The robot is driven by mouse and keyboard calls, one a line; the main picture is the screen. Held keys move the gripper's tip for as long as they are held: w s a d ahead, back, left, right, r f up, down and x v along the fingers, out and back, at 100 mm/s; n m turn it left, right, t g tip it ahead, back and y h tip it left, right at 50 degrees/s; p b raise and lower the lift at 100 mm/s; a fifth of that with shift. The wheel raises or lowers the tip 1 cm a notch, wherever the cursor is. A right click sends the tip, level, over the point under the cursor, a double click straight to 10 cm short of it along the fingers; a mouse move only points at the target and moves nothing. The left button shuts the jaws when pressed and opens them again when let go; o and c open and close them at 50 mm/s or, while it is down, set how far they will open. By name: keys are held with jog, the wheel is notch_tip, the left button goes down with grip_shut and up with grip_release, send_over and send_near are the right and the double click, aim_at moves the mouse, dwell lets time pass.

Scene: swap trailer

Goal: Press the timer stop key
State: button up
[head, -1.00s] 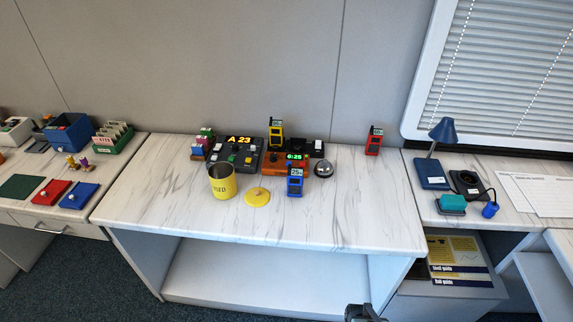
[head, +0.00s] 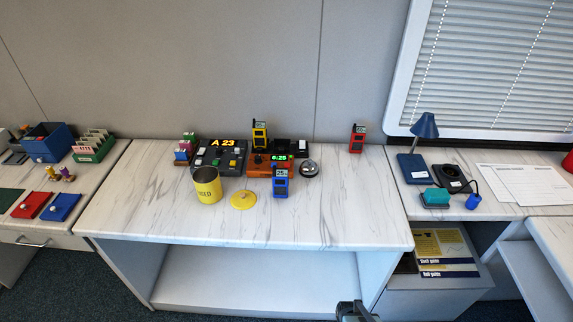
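An orange box with a lit green digit display (head: 279,157), which looks like the timer, sits on the marble-patterned counter (head: 330,215). A blue handheld device (head: 281,183) stands in front of it and hides part of its front. I cannot make out which of its keys is the stop key. To its left is a dark console (head: 220,156) with a lit "A 23" display and several coloured keys. My gripper (head: 352,311) shows only in part at the bottom edge, well in front of and below the counter top. Its fingers cannot be made out clearly.
A yellow tin (head: 207,187) and its yellow lid (head: 243,200) stand in front of the console. A silver bell (head: 309,168) is right of the timer. A yellow handheld (head: 260,135) and a red handheld (head: 357,139) stand behind. The counter's right half is mostly clear.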

grip_shut()
dwell(1.5)
